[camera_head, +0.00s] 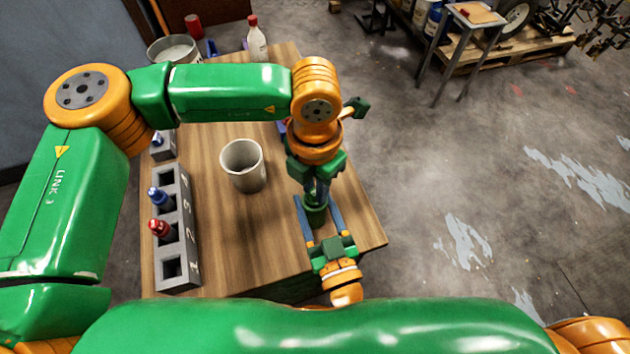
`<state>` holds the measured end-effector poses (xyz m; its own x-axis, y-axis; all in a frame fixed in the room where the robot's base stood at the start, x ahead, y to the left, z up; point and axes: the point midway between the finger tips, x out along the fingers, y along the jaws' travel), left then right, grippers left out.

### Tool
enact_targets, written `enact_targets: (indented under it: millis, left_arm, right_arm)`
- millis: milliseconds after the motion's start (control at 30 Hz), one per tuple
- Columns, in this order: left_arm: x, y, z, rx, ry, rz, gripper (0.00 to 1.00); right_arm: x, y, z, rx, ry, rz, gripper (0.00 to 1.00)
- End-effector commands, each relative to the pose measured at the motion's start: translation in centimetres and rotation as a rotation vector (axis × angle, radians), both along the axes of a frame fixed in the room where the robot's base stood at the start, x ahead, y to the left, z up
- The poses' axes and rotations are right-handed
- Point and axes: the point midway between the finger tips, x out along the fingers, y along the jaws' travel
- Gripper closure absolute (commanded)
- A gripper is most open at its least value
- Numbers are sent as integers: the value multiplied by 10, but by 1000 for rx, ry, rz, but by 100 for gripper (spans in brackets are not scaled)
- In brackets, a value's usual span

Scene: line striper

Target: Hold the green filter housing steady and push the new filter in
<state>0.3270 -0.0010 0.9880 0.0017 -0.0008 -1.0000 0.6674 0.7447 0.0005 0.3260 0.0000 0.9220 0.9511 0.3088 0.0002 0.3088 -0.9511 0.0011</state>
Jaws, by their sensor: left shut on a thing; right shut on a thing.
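The green filter housing (315,213) stands near the right edge of the wooden table. My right gripper (318,212) reaches in from the bottom of the view, with its two blue fingers shut on the housing from either side. My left gripper (318,187) points down from above, directly over the housing, and is shut on a small dark piece at the housing's top, seemingly the new filter. That piece is mostly hidden by the gripper, so I cannot tell how deep it sits in the housing.
A grey numbered block rack (178,258) on the left holds a blue-topped piece (160,197) and a red-topped piece (161,229). An empty-looking light cup (243,166) stands mid-table. A white bottle (256,42) and a metal bucket (174,48) are at the back. The front table surface is clear.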

Motion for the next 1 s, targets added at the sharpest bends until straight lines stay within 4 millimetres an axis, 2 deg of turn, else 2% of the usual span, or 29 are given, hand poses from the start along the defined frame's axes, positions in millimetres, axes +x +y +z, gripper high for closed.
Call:
enact_targets:
  millis: [300,333,433,467,667,733,767,1000]
  left_arm:
    - [0,0,-8,-1,0,-1,100]
    - [0,0,-8,-1,0,-1,72]
    - [0,0,-8,-1,0,-1,44]
    - [0,0,-8,-1,0,-1,42]
    - [0,0,-8,-1,-1,-1,42]
    - [0,0,-8,-1,-1,-1,26]
    - [0,0,-8,-1,-1,-1,22]
    - [0,0,-8,-1,-1,-1,22]
  right_arm:
    - [0,0,0,-1,1,0,100]
    - [0,0,0,-1,1,0,100]
    - [0,0,0,-1,1,0,100]
    - [0,0,0,-1,1,0,100]
    - [0,0,-1,-1,1,0,100]
    - [0,0,-1,-1,1,0,100]
    - [0,0,-1,-1,1,0,100]
    - [0,0,-1,-1,1,0,100]
